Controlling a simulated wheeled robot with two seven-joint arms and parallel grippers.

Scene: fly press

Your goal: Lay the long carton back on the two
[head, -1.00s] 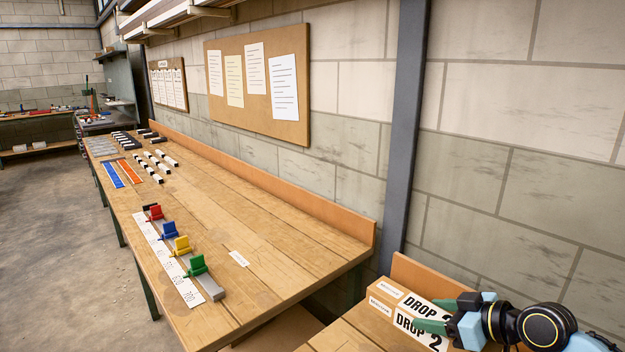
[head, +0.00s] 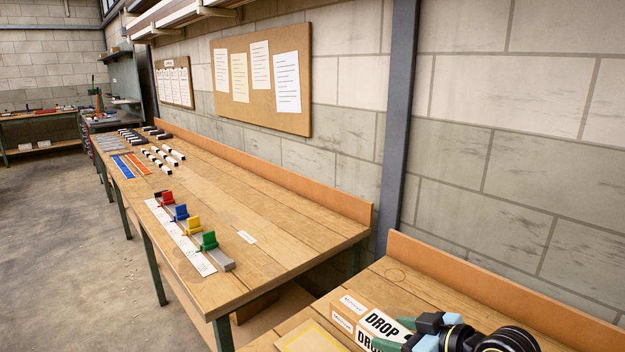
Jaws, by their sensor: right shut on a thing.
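A long brown carton (head: 343,311) with white labels and bold "DROP" lettering shows at the bottom right, over the near bench. Its near side runs out of the picture at the bottom, and part of it is hidden behind my gripper. My right gripper (head: 398,333) is shut on the carton, with its green fingers against it. I cannot tell whether the carton touches the bench below. My left gripper is out of view. No clear pair of supports for the carton shows.
The near bench (head: 395,275) has bare boards behind the carton and a yellow-bordered sheet (head: 308,338) left of it. A raised back edge (head: 470,284) runs along the wall. The long bench (head: 275,215) holds coloured clamps (head: 194,226) on a rail. A gap separates the benches.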

